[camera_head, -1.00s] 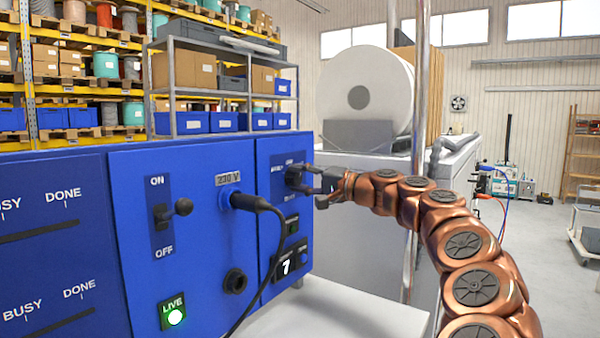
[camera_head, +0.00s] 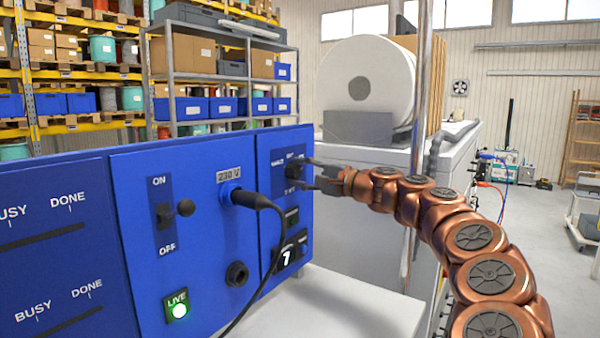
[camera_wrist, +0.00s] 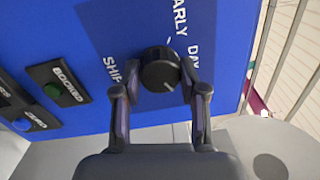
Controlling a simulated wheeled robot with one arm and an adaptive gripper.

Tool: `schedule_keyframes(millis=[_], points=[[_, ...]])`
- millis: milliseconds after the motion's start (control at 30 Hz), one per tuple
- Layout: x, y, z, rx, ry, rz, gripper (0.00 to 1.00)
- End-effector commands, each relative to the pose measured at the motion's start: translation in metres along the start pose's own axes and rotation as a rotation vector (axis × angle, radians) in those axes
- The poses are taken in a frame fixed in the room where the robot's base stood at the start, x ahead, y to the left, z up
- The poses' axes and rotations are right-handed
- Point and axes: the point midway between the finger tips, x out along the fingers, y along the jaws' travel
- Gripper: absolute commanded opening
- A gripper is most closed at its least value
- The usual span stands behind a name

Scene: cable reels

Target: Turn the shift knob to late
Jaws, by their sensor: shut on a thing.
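The shift knob (camera_wrist: 160,69) is a round black dial on the blue panel. In the wrist view, its pale pointer mark faces the lower right. "DAY" reads at its right, part of "EARLY" above it and part of "SHIFT" at its lower left. I see no "LATE" label; my gripper covers the area below the knob. My gripper (camera_wrist: 160,82) is shut on the knob, with one dark finger at each side. In the head view, my gripper (camera_head: 304,174) reaches the knob (camera_head: 291,184) from the right, at the panel's right end.
Left of the knob in the head view are a black cable plug (camera_head: 245,198), an ON/OFF switch (camera_head: 184,208) and a lit green LIVE button (camera_head: 178,306). The cable hangs down the panel front. Below the knob are small buttons and a counter (camera_head: 286,257). A BOOKED button (camera_wrist: 54,89) shows in the wrist view.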

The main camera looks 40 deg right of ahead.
Motion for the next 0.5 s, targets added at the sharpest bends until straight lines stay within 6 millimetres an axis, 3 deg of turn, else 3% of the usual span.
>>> schedule_keyframes(millis=[200, 233, 433, 500], points=[[-0.0002, 0.0003, -0.0006, 0.001, 0.001, 0.000, 0.07], [-0.0002, 0.0003, -0.0006, 0.001, 0.001, 0.000, 0.45], [0.0000, 0.0003, -0.0003, 0.000, 0.001, 0.000, 0.66], [0.0001, 0.0003, -0.0002, 0.000, 0.000, 0.000, 0.67]])
